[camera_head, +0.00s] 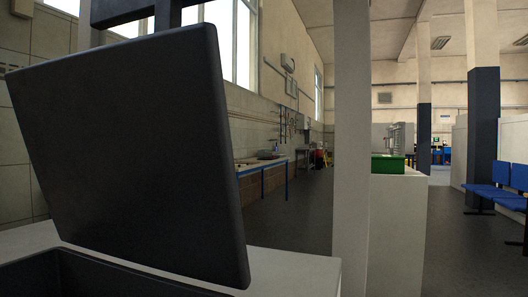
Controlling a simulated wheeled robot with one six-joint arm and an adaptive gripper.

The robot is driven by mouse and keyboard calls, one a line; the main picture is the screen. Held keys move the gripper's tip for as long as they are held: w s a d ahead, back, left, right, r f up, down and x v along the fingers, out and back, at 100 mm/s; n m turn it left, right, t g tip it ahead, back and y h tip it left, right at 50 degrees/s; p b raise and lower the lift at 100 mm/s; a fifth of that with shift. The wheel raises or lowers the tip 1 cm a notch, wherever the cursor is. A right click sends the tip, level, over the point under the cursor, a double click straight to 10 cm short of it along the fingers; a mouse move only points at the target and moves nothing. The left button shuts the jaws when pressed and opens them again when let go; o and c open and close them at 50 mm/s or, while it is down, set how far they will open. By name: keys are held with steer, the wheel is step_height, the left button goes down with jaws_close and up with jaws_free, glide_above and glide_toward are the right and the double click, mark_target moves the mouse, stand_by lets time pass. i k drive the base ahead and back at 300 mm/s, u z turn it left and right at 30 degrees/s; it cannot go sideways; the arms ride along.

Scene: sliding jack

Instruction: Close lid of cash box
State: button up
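A dark box, which looks like the cash box (62,272), sits on a pale surface at the bottom left, very close to the camera. Only part of its rim and inside shows; the rest is cut off by the frame. Its large, flat, dark lid (135,150) stands open, raised steeply and tilted, filling much of the left half. What lies behind the lid is hidden. My gripper is not in view, so its distance from the lid cannot be told.
The pale surface (285,272) is bare to the right of the box. A pale post (350,150) rises beyond it. A green object (388,164) sits on a white counter (396,235). Blue chairs (497,185) stand far right, with open dark floor (460,245) between.

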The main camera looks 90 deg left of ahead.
mark_target(128, 143)
steer(key=i, duration=1)
steer(key=z, duration=3.75)
steer(key=k, duration=2.35)
steer(key=z, duration=1.95)
steer(key=k, duration=0.45)
steer(key=u, duration=0.05)
